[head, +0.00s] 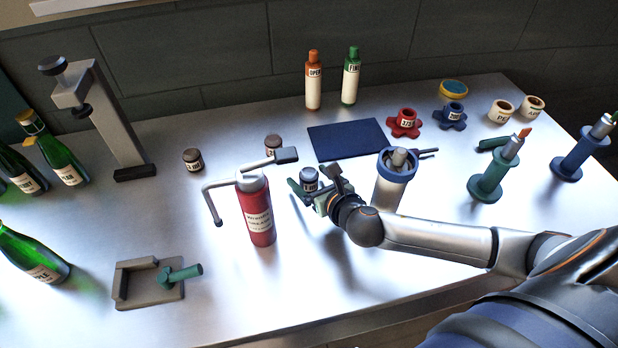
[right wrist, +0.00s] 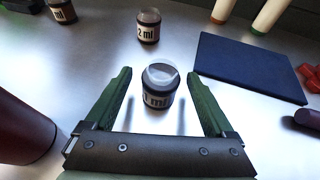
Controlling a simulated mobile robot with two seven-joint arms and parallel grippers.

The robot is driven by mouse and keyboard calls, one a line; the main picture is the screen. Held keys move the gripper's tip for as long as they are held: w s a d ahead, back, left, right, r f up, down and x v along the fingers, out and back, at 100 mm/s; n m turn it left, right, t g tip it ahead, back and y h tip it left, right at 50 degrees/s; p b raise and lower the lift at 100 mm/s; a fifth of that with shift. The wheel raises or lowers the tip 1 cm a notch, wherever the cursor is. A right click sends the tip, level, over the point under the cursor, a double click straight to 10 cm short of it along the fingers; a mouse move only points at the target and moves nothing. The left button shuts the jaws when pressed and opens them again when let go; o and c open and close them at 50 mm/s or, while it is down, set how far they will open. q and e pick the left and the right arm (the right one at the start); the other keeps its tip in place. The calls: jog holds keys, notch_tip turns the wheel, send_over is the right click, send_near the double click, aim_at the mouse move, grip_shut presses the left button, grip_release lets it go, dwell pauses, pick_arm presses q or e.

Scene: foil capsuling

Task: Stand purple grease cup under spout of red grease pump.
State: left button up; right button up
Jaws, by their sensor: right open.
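The red grease pump (head: 257,215) stands upright near the middle of the table. Its thin grey spout (head: 207,200) bends down on the left side, with bare table below its tip. A small dark, bluish-purple cup (head: 309,179) with a white label stands upright right of the pump; it looks like the purple grease cup. My right gripper (head: 313,185) is open around it. In the right wrist view the cup (right wrist: 157,98) stands between the two green fingers, with a gap on each side. My left gripper is not in view.
Two similar brownish cups (head: 193,159) (head: 273,146) stand behind the pump. A dark blue mat (head: 346,140) lies behind the gripper. A blue-rimmed cylinder (head: 388,190) stands close right of it. A grey fixture with a green handle (head: 183,273) sits front left.

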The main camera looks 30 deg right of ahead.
aim_at(304, 173)
jog(key=shift+x, duration=1.8)
jog(key=shift+f, duration=0.1)
grip_shut()
